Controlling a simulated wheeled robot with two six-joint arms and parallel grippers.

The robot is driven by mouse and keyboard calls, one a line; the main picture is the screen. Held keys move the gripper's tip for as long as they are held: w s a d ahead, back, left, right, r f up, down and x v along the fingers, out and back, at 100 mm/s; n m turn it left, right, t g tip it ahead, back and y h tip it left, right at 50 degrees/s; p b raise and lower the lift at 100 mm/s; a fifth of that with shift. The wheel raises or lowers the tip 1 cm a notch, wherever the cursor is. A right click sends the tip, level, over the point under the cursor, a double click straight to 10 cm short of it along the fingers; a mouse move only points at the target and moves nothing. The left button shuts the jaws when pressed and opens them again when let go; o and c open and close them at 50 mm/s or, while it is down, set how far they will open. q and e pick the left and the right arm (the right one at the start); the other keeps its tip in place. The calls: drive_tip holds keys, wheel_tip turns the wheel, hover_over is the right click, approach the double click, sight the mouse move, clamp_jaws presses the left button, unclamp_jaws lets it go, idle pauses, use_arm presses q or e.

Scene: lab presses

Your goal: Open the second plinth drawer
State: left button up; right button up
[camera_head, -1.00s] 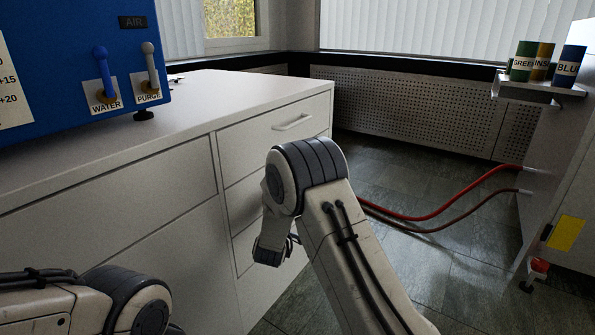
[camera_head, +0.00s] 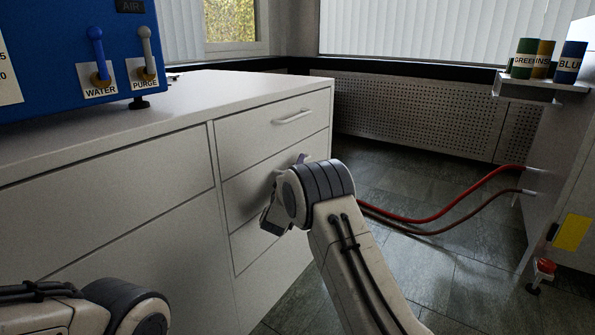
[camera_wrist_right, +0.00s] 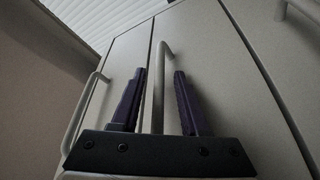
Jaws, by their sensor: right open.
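The second plinth drawer (camera_head: 241,196) is the middle front in the stack of three in the head view, flush with the cabinet. Its handle is hidden there behind my right wrist. In the right wrist view a pale bar handle (camera_wrist_right: 159,88) stands on the middle panel, between the two purple fingers of my right gripper (camera_wrist_right: 160,73). The fingers are open, one on each side of the bar, with gaps visible. In the head view only a bit of purple finger (camera_head: 301,158) shows above the wrist. My left gripper is out of view; only an arm part shows at lower left.
The top drawer handle (camera_head: 294,117) is above my right wrist. The third drawer (camera_head: 252,240) is below. A blue machine (camera_head: 60,60) stands on the white counter (camera_head: 190,105). Red hoses (camera_head: 440,215) cross above the floor at right, where floor space is free.

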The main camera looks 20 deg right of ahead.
drive_tip(key=shift+w, duration=0.1)
clamp_jaws()
idle(1.4)
